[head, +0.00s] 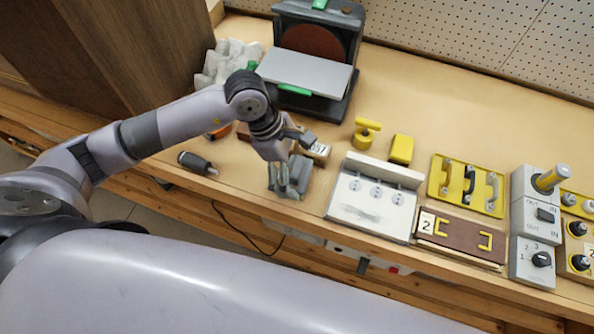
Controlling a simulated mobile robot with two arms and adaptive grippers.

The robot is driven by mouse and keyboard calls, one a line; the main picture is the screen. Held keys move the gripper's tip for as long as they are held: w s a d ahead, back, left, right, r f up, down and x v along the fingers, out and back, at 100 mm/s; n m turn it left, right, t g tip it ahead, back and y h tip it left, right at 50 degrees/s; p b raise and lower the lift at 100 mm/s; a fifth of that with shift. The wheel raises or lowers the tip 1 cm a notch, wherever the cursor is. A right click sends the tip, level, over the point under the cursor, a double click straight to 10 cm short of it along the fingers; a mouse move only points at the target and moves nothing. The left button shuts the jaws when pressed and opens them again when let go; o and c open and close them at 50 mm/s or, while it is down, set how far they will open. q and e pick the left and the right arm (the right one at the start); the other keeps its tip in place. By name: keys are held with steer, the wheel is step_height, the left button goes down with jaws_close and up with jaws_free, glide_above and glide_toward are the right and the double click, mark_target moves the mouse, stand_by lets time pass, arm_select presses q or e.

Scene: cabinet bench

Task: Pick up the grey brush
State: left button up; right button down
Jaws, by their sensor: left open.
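My left gripper (287,183) is open and points down over the front part of the bench, left of the white panel. Grey shapes show at its fingertips; I cannot tell whether any of them is a brush or only finger parts. A dark grey, rounded object with a paler end (196,163) lies near the front edge, to the left of the gripper and apart from it. It may be the grey brush, but it is too small to be sure. My right gripper is not in view.
A white panel (375,200), yellow handle plate (466,186) and grey switch boxes (532,262) fill the right. A sanding machine (312,68) stands behind, a brown cabinet (135,50) at left.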

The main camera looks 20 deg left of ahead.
arm_select(q)
steer(key=shift+f, duration=0.2)
steer(key=shift+c, duration=0.6)
steer(key=shift+r, duration=0.1)
steer(key=c, duration=1.2)
